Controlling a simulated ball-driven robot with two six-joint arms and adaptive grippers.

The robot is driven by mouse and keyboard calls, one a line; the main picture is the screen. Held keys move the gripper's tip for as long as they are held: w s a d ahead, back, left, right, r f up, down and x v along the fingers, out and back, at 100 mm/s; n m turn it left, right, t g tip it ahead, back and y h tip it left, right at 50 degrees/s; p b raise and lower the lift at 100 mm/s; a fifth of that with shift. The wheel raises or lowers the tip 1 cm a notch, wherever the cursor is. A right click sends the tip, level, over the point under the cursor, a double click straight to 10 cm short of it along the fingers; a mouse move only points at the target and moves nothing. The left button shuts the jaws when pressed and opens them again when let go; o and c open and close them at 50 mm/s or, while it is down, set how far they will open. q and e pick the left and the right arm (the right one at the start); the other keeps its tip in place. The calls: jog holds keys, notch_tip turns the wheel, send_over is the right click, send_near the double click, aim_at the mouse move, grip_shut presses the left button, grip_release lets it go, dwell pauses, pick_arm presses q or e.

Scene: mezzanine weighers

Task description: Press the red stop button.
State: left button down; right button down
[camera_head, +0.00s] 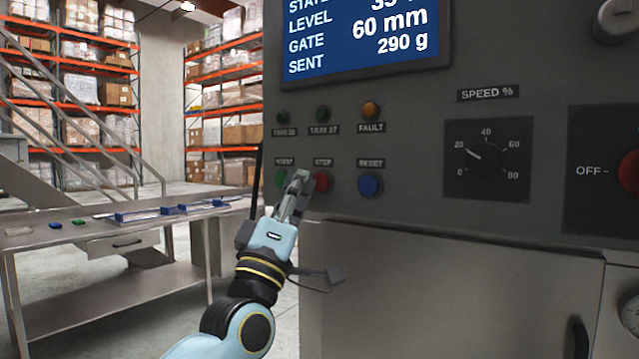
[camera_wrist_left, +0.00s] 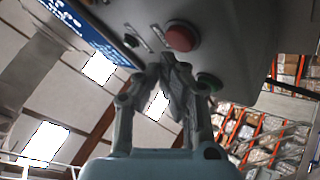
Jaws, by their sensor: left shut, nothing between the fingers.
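The red stop button (camera_head: 322,181) sits on the grey control panel under a small label, between a green button (camera_head: 281,181) and a blue reset button (camera_head: 370,185). My left gripper (camera_head: 299,176) is shut and empty. Its fingertips are in front of the panel, just left of the red button, and partly cover the green one. In the left wrist view the red button (camera_wrist_left: 181,37) stands beyond the closed fingertips (camera_wrist_left: 168,62), apart from them in the picture. The green button (camera_wrist_left: 208,82) is behind a finger. My right gripper is not in view.
Above the buttons are indicator lamps, including an orange fault lamp (camera_head: 371,110), and a blue display (camera_head: 350,35). To the right are a speed dial (camera_head: 487,154) and a red off switch (camera_head: 629,172). A metal table (camera_head: 120,222) stands at left.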

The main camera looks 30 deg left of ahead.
pick_arm(q)
jog(key=shift+w, duration=0.2)
jog(key=shift+w, duration=0.25)
jog(key=shift+w+b, duration=0.4)
jog(key=shift+b, duration=0.05)
dwell(0.6)
jog(key=shift+s, duration=0.1)
jog(key=shift+s+p, duration=0.45)
jog(key=shift+s, duration=0.3)
jog(key=s+p, duration=0.2)
jog(key=s, duration=0.3)
jog(key=shift+a, duration=0.2)
